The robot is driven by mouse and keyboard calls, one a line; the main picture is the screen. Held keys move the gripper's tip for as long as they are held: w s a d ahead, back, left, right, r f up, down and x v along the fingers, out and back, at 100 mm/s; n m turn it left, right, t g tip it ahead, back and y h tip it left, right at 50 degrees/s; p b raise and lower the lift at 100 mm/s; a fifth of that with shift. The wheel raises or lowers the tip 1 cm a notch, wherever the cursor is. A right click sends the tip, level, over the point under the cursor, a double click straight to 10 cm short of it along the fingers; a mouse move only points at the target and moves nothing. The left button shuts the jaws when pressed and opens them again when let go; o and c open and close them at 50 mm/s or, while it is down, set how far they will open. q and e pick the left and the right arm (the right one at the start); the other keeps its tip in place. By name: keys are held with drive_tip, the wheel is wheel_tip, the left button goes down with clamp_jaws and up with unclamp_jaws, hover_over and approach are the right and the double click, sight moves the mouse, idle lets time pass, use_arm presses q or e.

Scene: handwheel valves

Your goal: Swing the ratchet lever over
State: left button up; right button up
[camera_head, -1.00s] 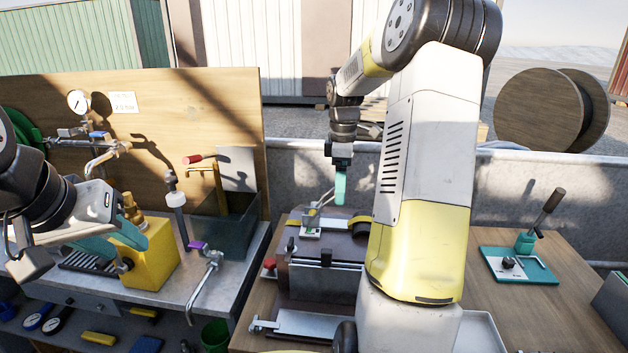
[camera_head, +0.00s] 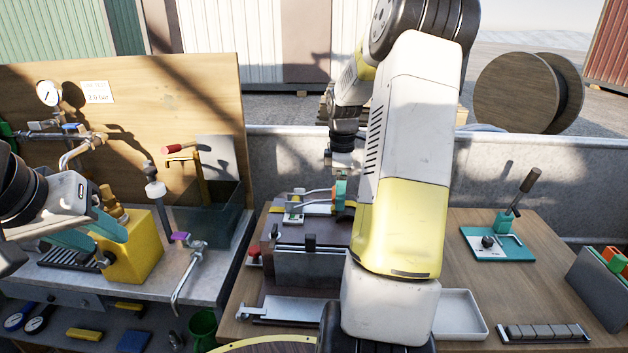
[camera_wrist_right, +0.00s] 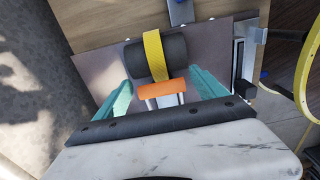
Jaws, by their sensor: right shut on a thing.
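The ratchet lever (camera_wrist_right: 162,88) has an orange grip on two metal arms, beside a dark roll (camera_wrist_right: 155,60) with a yellow strap (camera_wrist_right: 155,55) over it. In the head view the lever (camera_head: 319,191) lies above the strap on the dark fixture. My right gripper (camera_head: 341,190) is shut on the lever; in the right wrist view its teal fingers (camera_wrist_right: 162,92) stand on either side of the orange grip. My right arm hides part of the fixture.
A vise-like fixture (camera_head: 308,262) stands in front of the strap. A teal base with a lever (camera_head: 497,243), a white tray (camera_head: 460,312) and a dark rack (camera_head: 543,333) are on the right of the wooden bench. A yellow ring (camera_wrist_right: 308,75) is at the wrist view's right.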

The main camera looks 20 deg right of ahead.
drive_tip(key=o, duration=0.6)
drive_tip(key=shift+s+d+f, duration=0.1)
drive_tip(key=shift+d+f, duration=0.15)
drive_tip(key=shift+f, duration=0.05)
drive_tip(key=shift+c, duration=0.2)
drive_tip(key=o, duration=0.4)
drive_tip(key=shift+c, duration=0.2)
drive_tip(key=shift+r, duration=0.1)
wheel_tip(320, 180, up, 7)
drive_tip(key=shift+a, duration=0.15)
